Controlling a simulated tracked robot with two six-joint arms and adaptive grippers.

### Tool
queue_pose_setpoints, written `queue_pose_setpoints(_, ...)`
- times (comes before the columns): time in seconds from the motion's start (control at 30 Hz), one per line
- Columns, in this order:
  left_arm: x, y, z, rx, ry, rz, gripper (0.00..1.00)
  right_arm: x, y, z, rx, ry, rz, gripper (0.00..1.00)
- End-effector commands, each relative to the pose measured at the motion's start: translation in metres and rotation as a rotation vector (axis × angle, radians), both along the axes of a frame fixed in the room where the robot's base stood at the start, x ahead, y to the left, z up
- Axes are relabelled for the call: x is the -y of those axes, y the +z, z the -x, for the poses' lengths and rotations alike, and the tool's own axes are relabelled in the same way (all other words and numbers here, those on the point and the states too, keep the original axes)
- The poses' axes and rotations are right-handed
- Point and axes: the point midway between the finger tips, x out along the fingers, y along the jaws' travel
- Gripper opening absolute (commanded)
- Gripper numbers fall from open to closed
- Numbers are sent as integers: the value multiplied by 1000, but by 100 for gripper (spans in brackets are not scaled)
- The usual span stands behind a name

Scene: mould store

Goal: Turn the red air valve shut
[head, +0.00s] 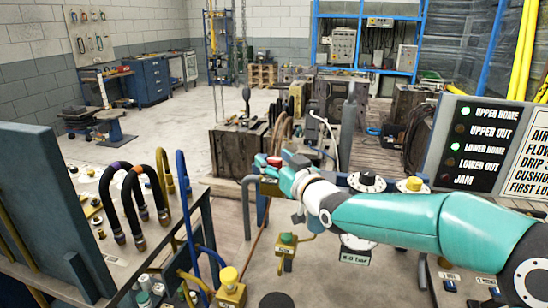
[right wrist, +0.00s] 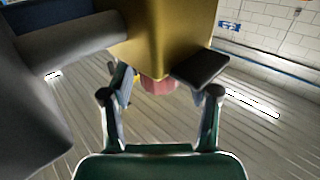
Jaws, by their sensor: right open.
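The red air valve shows as a red knob (right wrist: 158,86) under a brass block (right wrist: 160,40) in the right wrist view. In the head view a small red part (head: 261,160) shows at the end of my right arm, mostly covered by the gripper. My right gripper (head: 275,170) is open at the brass fitting on the grey pipe. In the right wrist view its fingers (right wrist: 160,80) stand on either side of the red knob, with a gap visible; I cannot tell whether either touches it. My left gripper is not in view.
A grey pipe (right wrist: 75,48) runs close on the left in the right wrist view. In the head view a yellow-green valve (head: 287,240) sits below the right gripper. A bench with black hoses (head: 160,185) stands left, and a lit status panel (head: 487,140) right.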

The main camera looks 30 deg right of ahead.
Motion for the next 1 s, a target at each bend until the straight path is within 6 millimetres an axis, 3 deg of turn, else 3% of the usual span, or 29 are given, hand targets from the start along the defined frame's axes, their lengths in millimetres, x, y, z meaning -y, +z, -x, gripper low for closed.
queue_pose_setpoints(0.3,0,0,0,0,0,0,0,0,0,-2,1,-1,0,59)
queue_pose_setpoints(0.67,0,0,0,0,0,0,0,1,0,-1,0,-1,0,0)
queue_pose_setpoints(1.0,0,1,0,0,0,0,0,0,0,-1,0,-24,0,0)
